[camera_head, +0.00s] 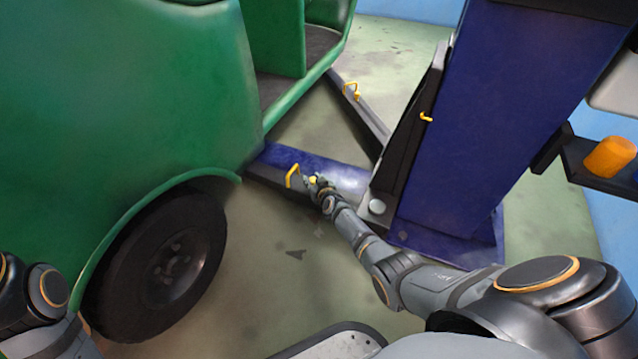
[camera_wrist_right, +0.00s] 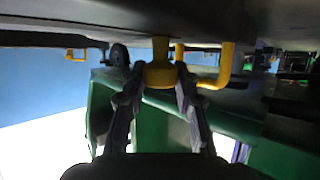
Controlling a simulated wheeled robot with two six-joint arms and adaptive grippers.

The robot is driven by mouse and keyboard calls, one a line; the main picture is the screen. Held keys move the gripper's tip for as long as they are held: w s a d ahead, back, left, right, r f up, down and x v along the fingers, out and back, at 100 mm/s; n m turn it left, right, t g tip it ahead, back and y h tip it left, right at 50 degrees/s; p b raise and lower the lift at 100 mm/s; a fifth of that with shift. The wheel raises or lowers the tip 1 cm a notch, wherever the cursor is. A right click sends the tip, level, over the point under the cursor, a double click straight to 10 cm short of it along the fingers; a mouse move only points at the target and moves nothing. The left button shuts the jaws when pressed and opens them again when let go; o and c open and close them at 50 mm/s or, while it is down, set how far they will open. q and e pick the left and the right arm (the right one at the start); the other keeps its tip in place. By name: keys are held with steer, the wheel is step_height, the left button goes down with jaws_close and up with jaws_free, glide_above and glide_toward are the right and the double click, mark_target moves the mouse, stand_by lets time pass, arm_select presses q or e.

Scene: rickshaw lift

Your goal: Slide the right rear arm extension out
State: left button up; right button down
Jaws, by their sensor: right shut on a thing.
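The near lift arm (camera_head: 310,160) is blue and runs from the foot of the blue post towards the underside of the green rickshaw. Its dark extension (camera_head: 265,175) shows at the left end, with a yellow loop handle (camera_head: 292,176) that also shows in the right wrist view (camera_wrist_right: 222,70). My right gripper (camera_head: 316,182) is beside that handle, under the arm's dark edge.
The green rickshaw (camera_head: 120,90) fills the left side, with a black wheel (camera_head: 165,265) close to the arm. The blue post (camera_head: 480,120) stands right. A second dark arm (camera_head: 362,112) with a yellow handle lies behind. Open floor (camera_head: 265,270) lies in front.

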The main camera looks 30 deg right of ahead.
steer(key=shift+w+a+r, duration=0.15)
steer(key=c, duration=1)
jaws_free()
steer(key=shift+w+a, duration=0.1)
